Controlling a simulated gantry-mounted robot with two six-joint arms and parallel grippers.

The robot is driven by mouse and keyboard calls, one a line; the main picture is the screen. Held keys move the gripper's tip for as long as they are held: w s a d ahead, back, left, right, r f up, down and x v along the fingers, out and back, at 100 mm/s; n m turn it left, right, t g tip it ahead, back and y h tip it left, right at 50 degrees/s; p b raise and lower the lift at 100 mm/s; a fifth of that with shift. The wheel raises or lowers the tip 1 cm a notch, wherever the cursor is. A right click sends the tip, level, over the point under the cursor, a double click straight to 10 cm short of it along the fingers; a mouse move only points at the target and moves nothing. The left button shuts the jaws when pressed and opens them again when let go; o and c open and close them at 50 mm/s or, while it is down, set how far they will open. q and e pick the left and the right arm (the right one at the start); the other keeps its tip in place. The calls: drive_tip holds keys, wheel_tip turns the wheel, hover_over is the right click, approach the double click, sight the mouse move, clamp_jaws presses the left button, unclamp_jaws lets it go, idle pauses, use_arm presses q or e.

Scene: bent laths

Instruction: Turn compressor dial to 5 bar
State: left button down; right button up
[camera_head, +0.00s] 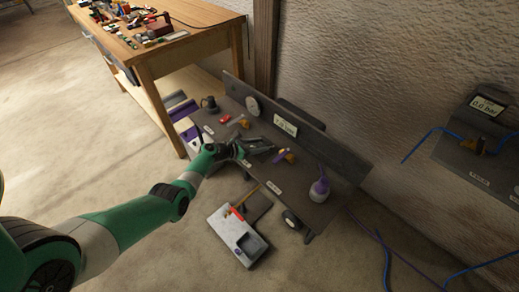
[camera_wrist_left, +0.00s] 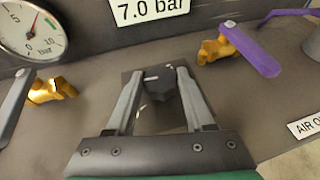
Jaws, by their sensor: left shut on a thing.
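The compressor dial, a dark faceted knob (camera_wrist_left: 160,80), sits on the dark panel below a display (camera_wrist_left: 150,10) reading 7.0 bar. The display also shows in the head view (camera_head: 285,124). My left gripper (camera_wrist_left: 160,76) is shut on the knob, with one finger on each side. In the head view my left gripper (camera_head: 262,146) reaches over the middle of the compressor panel and hides the knob. A round gauge (camera_wrist_left: 32,30) with a needle stands left of the display. My right gripper is not in view.
A brass valve with a grey lever (camera_wrist_left: 50,90) is left of the knob. A brass valve with a purple lever (camera_wrist_left: 250,50) is to its right. A wooden workbench (camera_head: 185,35) is behind.

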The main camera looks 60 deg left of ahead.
use_arm(q)
drive_tip(key=shift+f+m+h+b, duration=0.15)
drive_tip(key=shift+m+h+b, duration=0.35)
drive_tip(key=shift+h, duration=0.1)
drive_tip(key=shift+c, duration=1.4)
unclamp_jaws()
